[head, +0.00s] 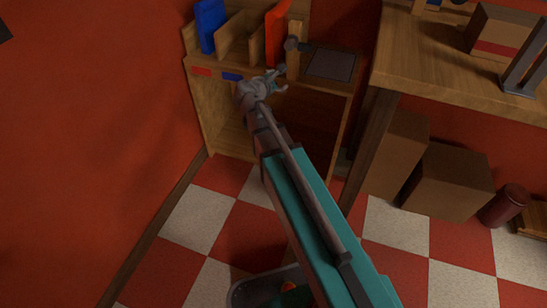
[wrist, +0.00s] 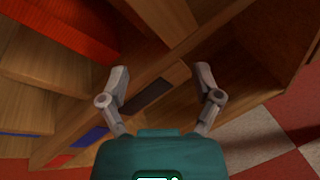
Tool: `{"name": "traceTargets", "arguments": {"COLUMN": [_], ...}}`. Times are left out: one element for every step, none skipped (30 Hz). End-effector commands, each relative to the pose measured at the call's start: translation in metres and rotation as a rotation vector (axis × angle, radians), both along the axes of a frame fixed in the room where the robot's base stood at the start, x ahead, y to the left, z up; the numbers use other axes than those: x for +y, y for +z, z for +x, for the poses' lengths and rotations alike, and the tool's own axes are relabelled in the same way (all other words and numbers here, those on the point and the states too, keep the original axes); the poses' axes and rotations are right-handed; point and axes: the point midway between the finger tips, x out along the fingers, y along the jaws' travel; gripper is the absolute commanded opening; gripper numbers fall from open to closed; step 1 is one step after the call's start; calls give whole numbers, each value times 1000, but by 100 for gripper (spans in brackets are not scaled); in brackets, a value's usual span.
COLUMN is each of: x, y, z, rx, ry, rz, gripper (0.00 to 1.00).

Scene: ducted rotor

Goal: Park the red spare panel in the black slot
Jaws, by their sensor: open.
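The red panel (head: 276,38) stands in the rack on top of the wooden cabinet, in the right-hand compartment beside its right wall. In the wrist view the red panel (wrist: 72,30) is at the upper left. A black label (wrist: 147,97) shows on the cabinet's front edge below that compartment, between the fingers in the picture. I cannot tell how deep the panel sits. My gripper (head: 277,82) is open and empty in front of the cabinet edge, apart from the panel. Its spread fingers (wrist: 162,82) show in the wrist view.
A blue panel (head: 210,25) stands in the left compartment; the middle one looks empty. Red (head: 201,71) and blue (head: 232,77) labels mark the edge. A dark flat plate (head: 331,65) lies on the right of the top. A wooden table (head: 440,75) stands right, with boxes (head: 447,180) beneath.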

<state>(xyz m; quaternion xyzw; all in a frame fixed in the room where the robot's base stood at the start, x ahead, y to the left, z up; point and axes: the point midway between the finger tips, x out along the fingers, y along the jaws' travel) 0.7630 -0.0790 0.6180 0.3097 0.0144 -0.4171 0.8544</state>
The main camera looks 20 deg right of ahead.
Motion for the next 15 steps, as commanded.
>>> {"name": "traceTargets", "arguments": {"x": [-5,-7,-8,-9,-10,-10,-9,-9,-7,-5,-2,1,5,8,13], "y": [-11,-17,-27,-33,-40,-49,-56,-62,-70,-76,-82,-89,-94,-99,-106], "z": [-16,-23,-33,-41,-48,-58,-66,-74,-84,-92,-100,-110,-118,-126,-136], "rx": [-26,-43,-65,-80,-95,-114,-127,-139,-155,-165,-175,-186,-193,-199,-207], "ry": [-57,-96,-147,-187,-229,-286,-330,-375,-437,-483,-533,-599,-649,-701,-772], "rz": [106,171,258,321,385,466,527,585,662,717,772,843,895,944,1007], "gripper": [82,82,82,82,82,82,82,82,82,82,82,82,82,82,82]}}
